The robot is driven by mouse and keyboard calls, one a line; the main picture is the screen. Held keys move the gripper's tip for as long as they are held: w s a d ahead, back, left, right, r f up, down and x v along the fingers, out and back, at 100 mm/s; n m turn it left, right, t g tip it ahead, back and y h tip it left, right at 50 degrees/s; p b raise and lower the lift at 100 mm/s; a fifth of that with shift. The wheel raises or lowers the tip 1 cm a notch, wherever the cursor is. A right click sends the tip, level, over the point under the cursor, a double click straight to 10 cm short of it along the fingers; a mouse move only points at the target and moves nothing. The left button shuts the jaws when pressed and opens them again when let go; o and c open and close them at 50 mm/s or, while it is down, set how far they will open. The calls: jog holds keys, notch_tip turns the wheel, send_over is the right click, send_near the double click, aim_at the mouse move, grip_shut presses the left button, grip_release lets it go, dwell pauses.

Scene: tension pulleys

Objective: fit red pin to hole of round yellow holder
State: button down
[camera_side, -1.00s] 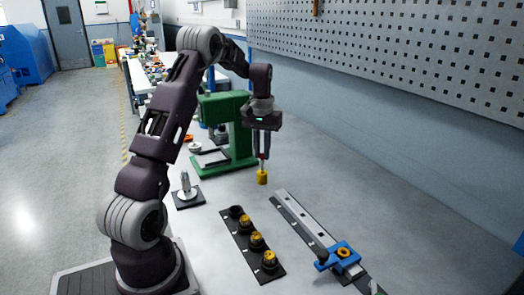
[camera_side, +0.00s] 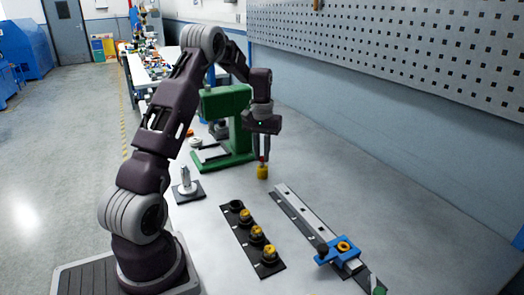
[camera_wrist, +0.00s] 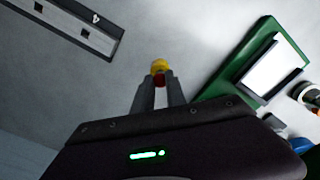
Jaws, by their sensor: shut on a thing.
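My gripper (camera_side: 263,150) points straight down and is shut on the red pin (camera_side: 263,158). Only a short length of red shows below the fingers. In the wrist view the red pin (camera_wrist: 159,81) shows between the fingertips. The round yellow holder (camera_side: 262,172) is directly below the pin and seems to stand on the table. The holder (camera_wrist: 160,65) also shows just beyond the fingertips in the wrist view. The pin's lower end meets the holder's top. Its hole is hidden, so I cannot tell how deep the pin sits.
A green press-like stand (camera_side: 228,120) is close behind and left of my gripper. A black strip (camera_side: 236,233) with several yellow-topped parts lies in front. A rail (camera_side: 305,215) with a blue block (camera_side: 338,250) lies to the right. A metal part (camera_side: 185,178) stands at left.

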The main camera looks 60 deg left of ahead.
jog(key=shift+f, duration=0.15)
jog(key=shift+f, duration=0.3)
dwell(0.3)
dwell(0.3)
jog(key=c, duration=1.3)
grip_release()
notch_tip(320, 180, up, 7)
